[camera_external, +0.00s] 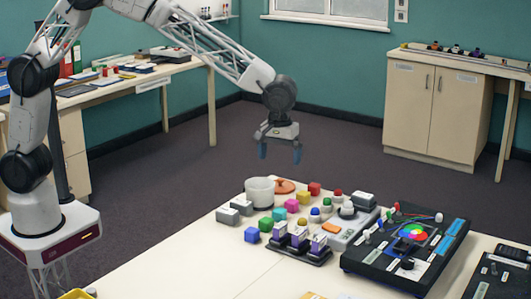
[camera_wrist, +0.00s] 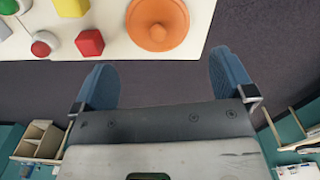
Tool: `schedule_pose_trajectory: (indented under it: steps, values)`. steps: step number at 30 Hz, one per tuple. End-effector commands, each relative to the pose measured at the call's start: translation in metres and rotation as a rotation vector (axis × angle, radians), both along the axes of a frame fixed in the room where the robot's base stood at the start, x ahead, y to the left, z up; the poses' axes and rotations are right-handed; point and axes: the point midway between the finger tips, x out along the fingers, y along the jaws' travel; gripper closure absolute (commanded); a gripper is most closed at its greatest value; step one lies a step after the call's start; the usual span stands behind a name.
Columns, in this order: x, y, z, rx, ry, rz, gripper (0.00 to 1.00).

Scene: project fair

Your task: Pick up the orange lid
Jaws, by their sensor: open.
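The orange lid (camera_external: 284,186) is a round disc with a small knob, lying on the white table behind the grey-white pot. In the wrist view the orange lid (camera_wrist: 156,22) is at the top centre, near the table edge, beyond and between my fingertips, with its top edge cut off. My gripper (camera_external: 280,152) is open and empty, pointing down in the air above and behind the table's far edge. In the wrist view my gripper (camera_wrist: 168,78) shows two blue fingers spread wide, with dark floor between them. The fingers are apart from the lid.
The pot (camera_external: 260,191) stands close beside the lid. A red cube (camera_external: 314,189) and several coloured blocks and pegs crowd the table to the right. Black control boards (camera_external: 405,250) lie farther right. The table's front left part (camera_external: 180,260) is bare.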

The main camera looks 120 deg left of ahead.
Motion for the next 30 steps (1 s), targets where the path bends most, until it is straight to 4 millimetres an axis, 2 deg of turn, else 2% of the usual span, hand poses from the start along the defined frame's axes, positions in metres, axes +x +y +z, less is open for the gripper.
schedule_pose_trajectory:
  steps: [13,22,30]
  values:
    - [0.001,0.003,-0.004,0.0,0.002,0.01,0.0]
    - [0.002,0.003,-0.025,0.0,0.002,0.01,0.0]
    - [0.002,0.003,-0.028,0.0,0.001,0.01,0.0]
